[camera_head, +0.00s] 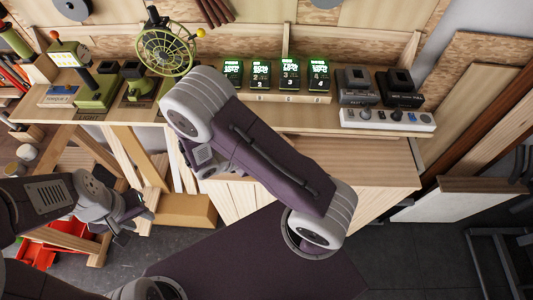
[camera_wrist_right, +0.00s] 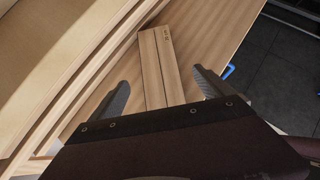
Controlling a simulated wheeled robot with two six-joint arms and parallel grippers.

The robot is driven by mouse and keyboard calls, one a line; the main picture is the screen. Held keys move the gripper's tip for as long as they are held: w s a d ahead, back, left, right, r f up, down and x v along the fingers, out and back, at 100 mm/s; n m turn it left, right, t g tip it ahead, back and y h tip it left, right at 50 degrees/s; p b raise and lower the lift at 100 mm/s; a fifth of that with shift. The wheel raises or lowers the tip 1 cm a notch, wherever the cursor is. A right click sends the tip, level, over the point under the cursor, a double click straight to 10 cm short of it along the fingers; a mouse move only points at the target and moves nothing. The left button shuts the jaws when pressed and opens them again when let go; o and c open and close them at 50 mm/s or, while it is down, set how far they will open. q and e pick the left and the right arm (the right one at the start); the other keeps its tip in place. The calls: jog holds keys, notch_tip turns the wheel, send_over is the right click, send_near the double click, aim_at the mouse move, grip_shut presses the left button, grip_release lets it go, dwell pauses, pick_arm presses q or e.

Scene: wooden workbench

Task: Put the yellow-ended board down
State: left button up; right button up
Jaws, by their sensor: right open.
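In the right wrist view, a light wooden board (camera_wrist_right: 160,62) with a lengthwise seam and small dark marks at its far end lies on a wooden surface. No yellow end shows on it. My right gripper (camera_wrist_right: 163,91) is open, with one finger on each side of the board and a gap to both. The board's near part is hidden behind the gripper body. In the head view my right arm hides the right gripper and the board. My left gripper (camera_head: 132,225) is at the lower left, over the floor, open and empty.
The workbench top (camera_head: 290,150) has free room in front of the battery chargers (camera_head: 290,76). A power strip (camera_head: 388,119) lies at its right. A green fan (camera_head: 166,50) and lamp (camera_head: 72,57) stand at left. Red bins (camera_head: 42,254) sit below. A blue item (camera_wrist_right: 228,71) is beside the right finger.

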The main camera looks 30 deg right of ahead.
jog(key=shift+w+d+f, duration=0.1)
jog(key=shift+d+f, duration=0.25)
jog(key=shift+d, duration=0.05)
jog(key=shift+d+f, duration=0.25)
jog(key=shift+d, duration=0.25)
jog(key=x, duration=0.2)
jog(key=p+x, duration=0.1)
jog(key=x, duration=0.1)
jog(key=shift+w+a+f, duration=0.1)
jog(key=shift+w+a, duration=0.1)
jog(key=shift+w+d+f, duration=0.15)
jog(key=shift+d+f, duration=0.05)
jog(key=shift+f, duration=0.05)
jog(key=shift+r, duration=0.1)
jog(key=c, duration=1.7)
jog(key=shift+r, duration=0.55)
jog(key=shift+c, duration=0.2)
notch_tip(320, 180, up, 3)
jog(key=shift+f, duration=0.2)
jog(key=s+r+p, duration=0.7)
jog(key=s+p, duration=0.2)
jog(key=s, duration=0.3)
jog(key=shift+d+r+p, duration=0.15)
jog(key=shift+d+p, duration=0.15)
jog(key=shift+d, duration=0.15)
